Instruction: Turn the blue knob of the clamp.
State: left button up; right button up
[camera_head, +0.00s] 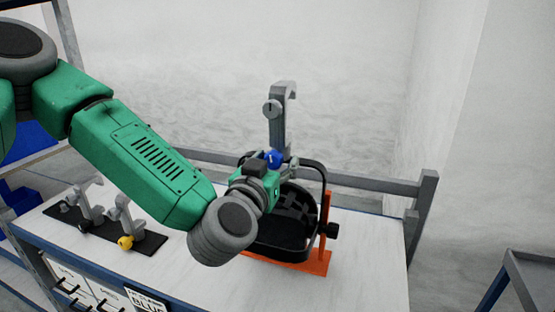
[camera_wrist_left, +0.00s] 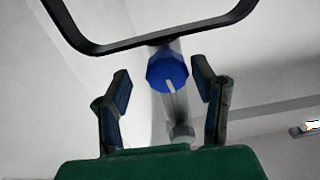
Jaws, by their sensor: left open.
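The clamp (camera_head: 278,108) is a grey hook-shaped piece standing upright above a black can on the table. Its blue knob (camera_head: 273,158) is at the clamp's lower end. In the left wrist view the blue knob (camera_wrist_left: 167,71), with a pale slot or pin on it, lies between the fingertips. My left gripper (camera_head: 284,167) is at the knob in the head view. In the left wrist view my left gripper (camera_wrist_left: 161,85) is open, with a finger on each side of the knob and visible gaps. My right gripper is in neither view.
A black can with a yoke (camera_head: 290,222) sits in an orange stand (camera_head: 318,262) on the white table (camera_head: 370,275). Other clamps, one with a yellow knob (camera_head: 125,242), lie on a black mat (camera_head: 146,243) at left. A grey rail (camera_head: 370,183) runs behind.

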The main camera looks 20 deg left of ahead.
pick_arm(q)
jog(key=shift+a, duration=0.3)
jog(key=c, duration=1)
jog(key=shift+a+f, duration=0.1)
jog(key=shift+a, duration=0.15)
jog(key=shift+c, duration=0.8)
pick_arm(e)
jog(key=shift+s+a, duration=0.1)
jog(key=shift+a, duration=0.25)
pick_arm(q)
jog(key=shift+d+n, duration=0.2)
jog(key=shift+n, duration=0.3)
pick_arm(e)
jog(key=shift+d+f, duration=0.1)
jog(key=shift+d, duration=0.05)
